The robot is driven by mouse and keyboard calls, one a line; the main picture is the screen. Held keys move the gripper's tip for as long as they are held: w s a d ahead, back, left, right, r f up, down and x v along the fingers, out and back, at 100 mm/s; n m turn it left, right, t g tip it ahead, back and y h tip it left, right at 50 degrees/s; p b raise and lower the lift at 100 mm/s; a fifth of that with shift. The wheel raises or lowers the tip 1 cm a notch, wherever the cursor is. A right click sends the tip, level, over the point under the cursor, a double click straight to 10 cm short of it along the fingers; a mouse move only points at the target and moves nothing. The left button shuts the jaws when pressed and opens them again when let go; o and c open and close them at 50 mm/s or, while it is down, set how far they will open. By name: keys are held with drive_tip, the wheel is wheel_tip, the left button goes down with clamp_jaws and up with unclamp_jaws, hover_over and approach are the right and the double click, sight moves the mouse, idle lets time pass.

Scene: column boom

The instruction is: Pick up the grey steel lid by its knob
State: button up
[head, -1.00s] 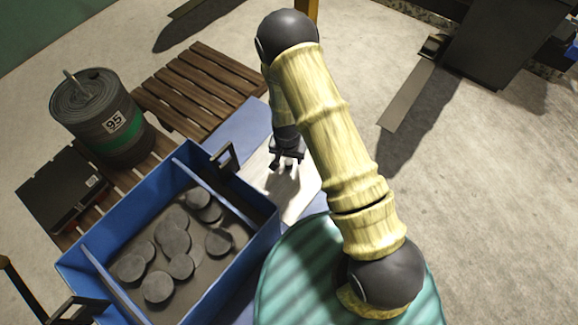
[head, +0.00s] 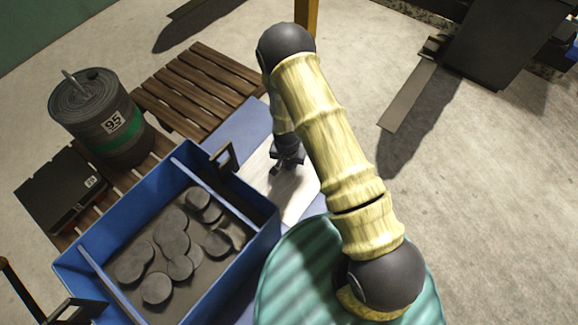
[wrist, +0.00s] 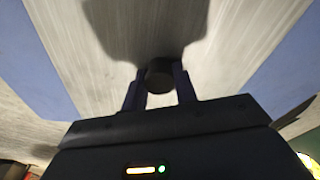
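The grey steel lid (head: 262,168) is a pale, flat brushed-metal plate beside the blue crate in the head view. It lies over a blue surface and fills the middle of the wrist view (wrist: 215,70). Its dark round knob (wrist: 160,77) sits between my fingers in the wrist view. My gripper (wrist: 160,88) has a finger on each side of the knob, with no clear gap, and looks shut on it. In the head view my gripper (head: 286,165) points down over the lid and hides the knob. Whether the lid is raised cannot be told.
A blue crate (head: 265,232) with several dark discs stands left of the lid, its raised handle close to my gripper. A grey drum (head: 100,115) and wooden pallets (head: 195,90) lie beyond. The concrete floor (head: 480,200) at right is mostly clear.

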drive_tip(key=shift+w, duration=0.1)
clamp_jaws()
drive_tip(key=shift+r, duration=0.2)
wheel_tip(320, 180, up, 10)
drive_tip(key=shift+f+p, duration=0.15)
drive_tip(key=shift+p, duration=0.8)
